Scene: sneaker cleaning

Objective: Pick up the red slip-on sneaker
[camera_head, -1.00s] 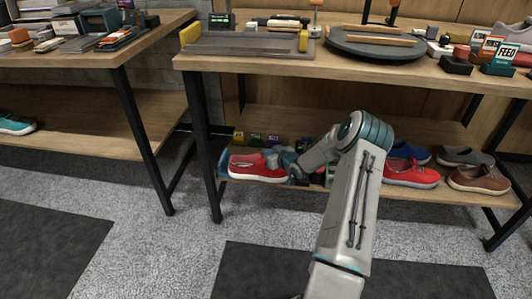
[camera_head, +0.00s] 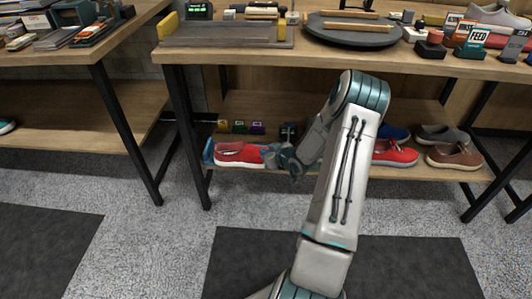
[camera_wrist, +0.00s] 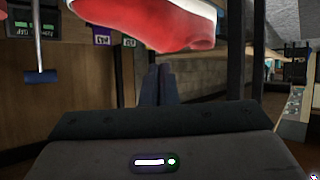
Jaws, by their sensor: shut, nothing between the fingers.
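A red slip-on sneaker (camera_head: 238,154) with a pale sole is at the left end of the lower shelf in the head view. My gripper (camera_head: 272,156) is just right of the sneaker's right end and partly overlaps it there. In the wrist view a red sneaker (camera_wrist: 160,22) with a white edge fills the upper middle, cut off by the top edge. My gripper's fingers (camera_wrist: 160,85) are together below it in that picture, with nothing between them. Whether the fingers touch the sneaker cannot be told.
Another red sneaker (camera_head: 396,153), a brown shoe (camera_head: 455,157) and a grey shoe (camera_head: 440,134) stand farther right on the lower shelf (camera_head: 290,108). Small coloured boxes (camera_head: 240,127) are behind the sneaker. The tabletop (camera_head: 240,55) overhangs the shelf, with dark legs (camera_head: 188,140) at its left.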

